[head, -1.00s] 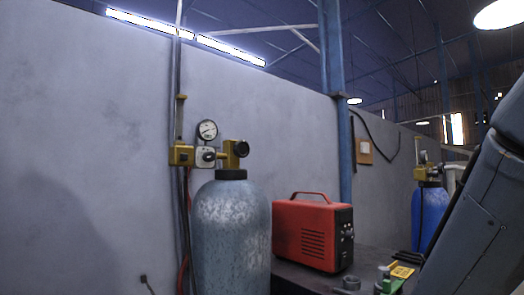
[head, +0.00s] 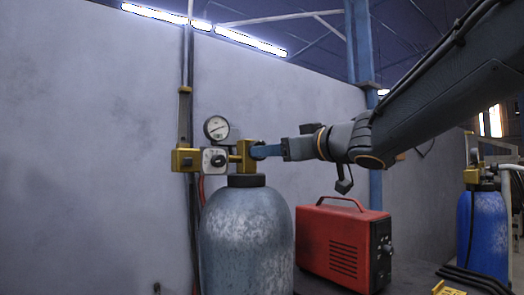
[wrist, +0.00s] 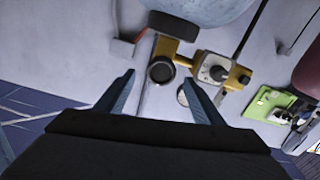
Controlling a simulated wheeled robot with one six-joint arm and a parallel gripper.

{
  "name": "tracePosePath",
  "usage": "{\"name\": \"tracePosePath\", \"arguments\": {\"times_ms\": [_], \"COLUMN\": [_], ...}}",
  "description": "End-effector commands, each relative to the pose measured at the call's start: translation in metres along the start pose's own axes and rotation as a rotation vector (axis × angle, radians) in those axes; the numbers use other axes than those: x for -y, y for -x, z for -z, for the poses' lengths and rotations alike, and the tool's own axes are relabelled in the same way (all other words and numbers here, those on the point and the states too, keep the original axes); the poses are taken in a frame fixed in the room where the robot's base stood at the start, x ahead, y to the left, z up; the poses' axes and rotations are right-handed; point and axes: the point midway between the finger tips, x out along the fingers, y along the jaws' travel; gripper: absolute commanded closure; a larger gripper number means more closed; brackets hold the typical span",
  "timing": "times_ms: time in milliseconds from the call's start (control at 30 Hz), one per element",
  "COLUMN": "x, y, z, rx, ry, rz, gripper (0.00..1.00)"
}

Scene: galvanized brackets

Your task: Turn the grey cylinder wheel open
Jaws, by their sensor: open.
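The grey cylinder (head: 246,240) stands against the wall with a black collar and a brass valve (head: 244,155) on top. Its dark round wheel (wrist: 161,71) faces me in the wrist view; in the head view it is mostly hidden by my gripper. My gripper (head: 266,151) reaches in from the right at valve height. It is open, and in the wrist view its two fingertips (wrist: 158,78) lie on either side of the wheel. I cannot tell whether either finger touches it.
A round gauge (head: 216,127) and a regulator box (head: 215,160) sit left of the valve; the gauge is partly behind a finger in the wrist view. A red machine (head: 345,245) stands right of the cylinder, below my arm. A blue cylinder (head: 484,235) stands farther right.

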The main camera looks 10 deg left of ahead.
Motion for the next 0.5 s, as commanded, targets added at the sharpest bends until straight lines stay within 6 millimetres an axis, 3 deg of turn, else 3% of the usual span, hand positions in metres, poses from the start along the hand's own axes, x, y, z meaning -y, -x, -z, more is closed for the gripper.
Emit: {"name": "tracePosePath", "arguments": {"times_ms": [300, 500], "x": [0.002, 0.001], "y": [-0.049, -0.062], "z": [-0.001, -0.001], "rx": [0.002, 0.002], "ry": [-0.003, -0.001], "rz": [0.002, 0.0], "gripper": [0.38, 0.38]}}
